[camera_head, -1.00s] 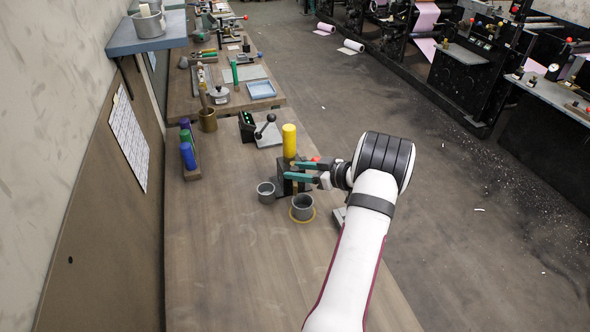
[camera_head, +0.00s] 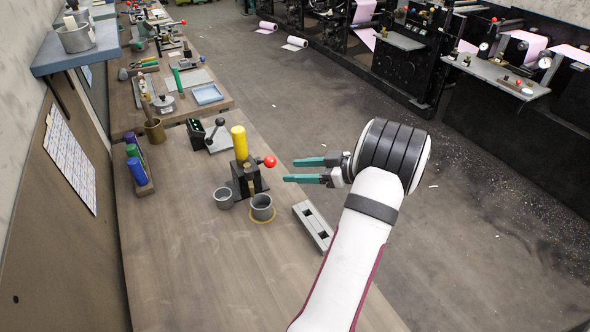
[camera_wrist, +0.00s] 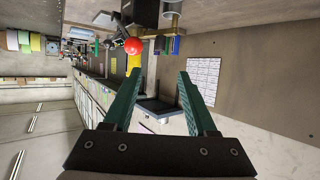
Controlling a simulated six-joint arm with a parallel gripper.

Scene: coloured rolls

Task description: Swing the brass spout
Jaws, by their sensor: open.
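A black block device (camera_head: 247,182) stands on the bench with an upright yellow cylinder (camera_head: 239,142) on top and a red ball knob (camera_head: 270,162) on its right side. A small brass-coloured part shows on the device, but I cannot tell clearly whether it is the spout. My gripper (camera_head: 291,170) is open and empty, with teal fingers pointing left, a short way right of the red knob and apart from it. In the wrist view my gripper (camera_wrist: 158,75) frames no held thing; the red knob (camera_wrist: 133,46) and yellow cylinder (camera_wrist: 134,64) show beyond the left finger.
Two grey cups stand in front of the device; the right cup (camera_head: 261,206) sits on a yellowish ring. A grey slotted block (camera_head: 313,226) lies at the bench's right edge. A rack with coloured rolls (camera_head: 139,168) stands at the left.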

